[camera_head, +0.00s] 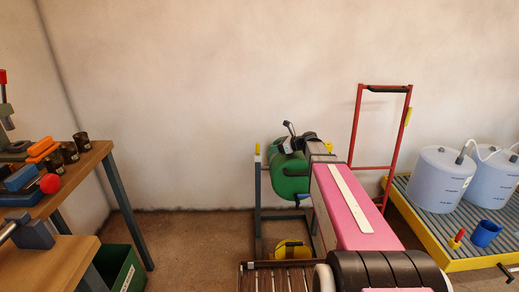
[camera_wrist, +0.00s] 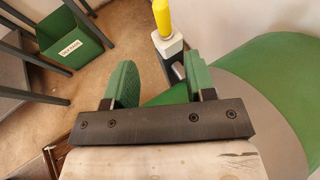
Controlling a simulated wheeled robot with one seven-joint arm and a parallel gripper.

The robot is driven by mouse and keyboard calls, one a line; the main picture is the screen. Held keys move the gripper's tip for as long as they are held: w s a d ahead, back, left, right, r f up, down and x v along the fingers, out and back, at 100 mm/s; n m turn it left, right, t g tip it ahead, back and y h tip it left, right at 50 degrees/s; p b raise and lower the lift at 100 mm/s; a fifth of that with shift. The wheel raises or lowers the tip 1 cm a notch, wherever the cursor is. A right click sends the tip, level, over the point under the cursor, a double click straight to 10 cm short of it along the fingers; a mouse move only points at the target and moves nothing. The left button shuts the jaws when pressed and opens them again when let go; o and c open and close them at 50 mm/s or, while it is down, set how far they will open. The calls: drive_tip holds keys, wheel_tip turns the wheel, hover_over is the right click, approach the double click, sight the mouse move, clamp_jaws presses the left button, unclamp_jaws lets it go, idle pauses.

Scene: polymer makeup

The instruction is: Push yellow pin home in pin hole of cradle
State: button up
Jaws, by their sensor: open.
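The yellow pin (camera_wrist: 162,17) stands up from a pale block on top of a dark cradle post (camera_wrist: 176,65) in the wrist view. Its upper end is at the frame's top edge, and I cannot tell how deep it sits. In the head view the pin (camera_head: 258,149) is a small yellow tip on the left post of the cradle (camera_head: 258,187). A green drum (camera_head: 290,175) lies in the cradle, partly hidden by my arm. My gripper (camera_wrist: 160,78) is open and empty, its green fingers apart. The pin is beyond the fingers in the wrist view, not between them.
A workbench (camera_head: 75,185) with tools stands left, with a green bin (camera_head: 120,268) on the floor below. A red trolley frame (camera_head: 385,87) stands right of the cradle. Blue-white drums (camera_head: 440,180) stand on a yellow-edged pallet (camera_head: 448,257). A yellow object (camera_head: 291,250) is low near the cradle.

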sight(258, 153)
drive_tip(key=shift+w+x, duration=0.15)
drive_tip(key=shift+x, duration=2.55)
drive_tip(key=shift+w+x, duration=0.1)
drive_tip(key=shift+x, duration=2.6)
drive_tip(key=shift+d+r, duration=0.1)
drive_tip(key=shift+d, duration=0.05)
clamp_jaws()
